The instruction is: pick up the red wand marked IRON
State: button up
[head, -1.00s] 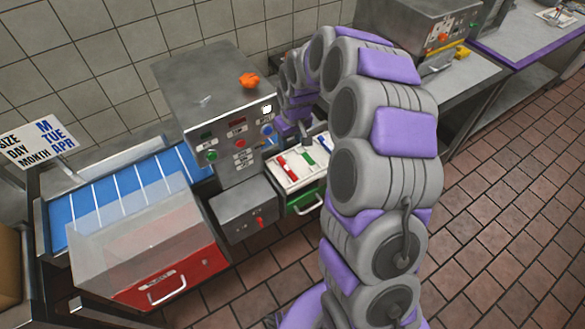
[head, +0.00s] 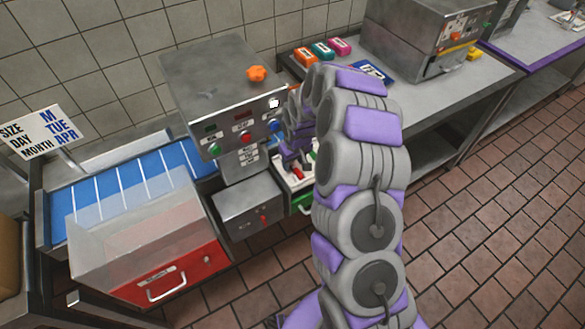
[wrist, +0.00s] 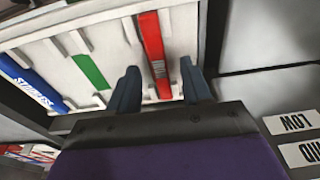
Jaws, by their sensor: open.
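The red wand (wrist: 152,45) lies in a white slotted tray (wrist: 190,35) in the wrist view. Dark marks show on its near part, but I cannot read them. My gripper (wrist: 160,82) is open, its two dark fingers on either side of the wand's near end. I cannot tell how far the fingertips are from the tray. A green wand (wrist: 90,72) and a blue wand (wrist: 32,84) with white lettering lie to the left in the same tray. In the head view, my arm hides much of the tray.
A grey machine (head: 210,85) with an orange knob stands beside the tray. A red drawer (head: 175,275) with a clear bin and a blue conveyor (head: 120,190) are at left. Orange, teal and pink blocks (head: 322,49) lie on the back counter. The tiled floor at right is clear.

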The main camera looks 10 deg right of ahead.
jog(key=shift+f, duration=0.65)
jog(key=shift+w, duration=0.1)
jog(key=shift+c, duration=0.2)
grip_shut()
